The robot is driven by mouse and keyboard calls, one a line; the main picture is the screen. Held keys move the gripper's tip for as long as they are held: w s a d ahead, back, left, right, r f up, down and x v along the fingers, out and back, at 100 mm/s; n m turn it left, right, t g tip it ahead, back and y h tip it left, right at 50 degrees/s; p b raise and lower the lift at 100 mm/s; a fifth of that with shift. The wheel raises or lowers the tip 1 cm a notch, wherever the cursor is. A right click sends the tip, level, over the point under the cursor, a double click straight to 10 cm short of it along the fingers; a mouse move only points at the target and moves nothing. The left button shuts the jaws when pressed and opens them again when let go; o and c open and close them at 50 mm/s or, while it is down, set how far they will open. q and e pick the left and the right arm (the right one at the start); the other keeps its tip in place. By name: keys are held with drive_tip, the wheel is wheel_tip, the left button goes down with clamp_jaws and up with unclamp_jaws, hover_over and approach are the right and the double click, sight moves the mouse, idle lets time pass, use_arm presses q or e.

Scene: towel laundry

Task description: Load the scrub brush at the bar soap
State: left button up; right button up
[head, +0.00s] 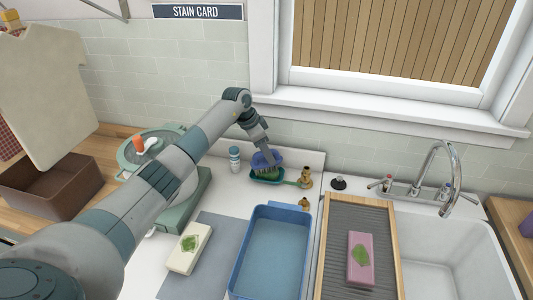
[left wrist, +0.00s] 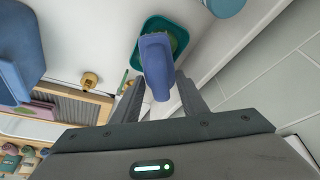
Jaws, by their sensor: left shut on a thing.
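The scrub brush (head: 262,158) has a blue-purple body and is at the back of the counter. It stands in or just above a teal dish (head: 257,181), with green bristle-like material beneath it; I cannot tell whether they touch. My left gripper (head: 268,151) is shut on the brush, and its body (left wrist: 158,68) shows between the fingers in the left wrist view, in front of the dish (left wrist: 178,32). A cream bar (head: 178,261) with a green leaf mark lies on a grey mat. A pink bar (head: 361,276) with a green leaf mark lies on the washboard. My right gripper is not in view.
A blue basin (head: 243,285) stands between the grey mat (head: 212,271) and the wood-framed washboard (head: 329,245). A white-and-blue bottle (head: 235,160) is left of the dish, and brass fittings (head: 305,182) are right. The sink (head: 445,265) and faucet (head: 445,165) are at right.

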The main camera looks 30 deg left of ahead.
use_arm(q)
drive_tip(key=shift+r+p, duration=2.4)
drive_tip(key=shift+r, duration=0.8)
drive_tip(key=shift+f, duration=0.1)
